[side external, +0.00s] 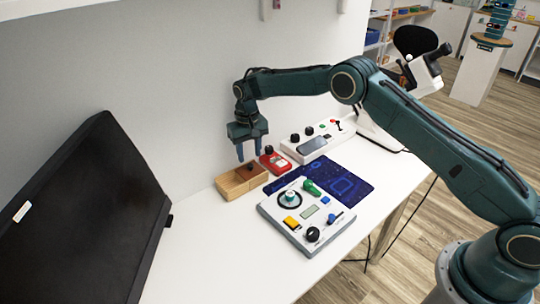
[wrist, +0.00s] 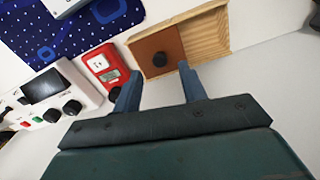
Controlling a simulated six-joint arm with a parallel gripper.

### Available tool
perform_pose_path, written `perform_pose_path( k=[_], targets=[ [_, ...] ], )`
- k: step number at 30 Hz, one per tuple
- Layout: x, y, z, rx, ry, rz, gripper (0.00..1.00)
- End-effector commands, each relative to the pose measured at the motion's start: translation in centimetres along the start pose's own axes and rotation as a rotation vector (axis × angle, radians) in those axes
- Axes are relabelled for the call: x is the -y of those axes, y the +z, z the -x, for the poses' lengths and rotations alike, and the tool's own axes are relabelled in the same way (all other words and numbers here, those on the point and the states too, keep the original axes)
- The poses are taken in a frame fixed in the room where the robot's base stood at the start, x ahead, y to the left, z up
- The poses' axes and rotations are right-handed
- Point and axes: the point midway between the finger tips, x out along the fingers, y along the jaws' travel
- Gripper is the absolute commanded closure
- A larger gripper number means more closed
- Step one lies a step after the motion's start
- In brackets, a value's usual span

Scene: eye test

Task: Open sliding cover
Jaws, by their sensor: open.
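A small wooden box (side external: 232,188) stands on the white table near the wall; it also shows in the wrist view (wrist: 222,48). The other half shows lighter wood. In the side view the knob (side external: 250,167) is small and partly hard to make out. My gripper (side external: 249,156) is open, fingers down, above the box.
A red meter (side external: 274,161) stands close beside the box. A white panel with knobs (side external: 318,142), a blue mat (side external: 345,184) and a control panel with buttons (side external: 307,213) are nearby. A black monitor (side external: 85,220) stands at left. White table is clear between monitor and box.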

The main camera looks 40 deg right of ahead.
Motion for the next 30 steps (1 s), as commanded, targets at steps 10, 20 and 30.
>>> perform_pose_path(
  k=[10, 20, 30],
  targets=[
    [0.0, -0.1, 6.1, -0.004, -0.001, 0.0, 0.58],
    [0.0, 0.0, 9.7, -0.002, 0.0, 0.0, 0.58],
    [0.0, 0.0, 10.1, -0.001, 0.0, 0.0, 0.58]
  ],
)
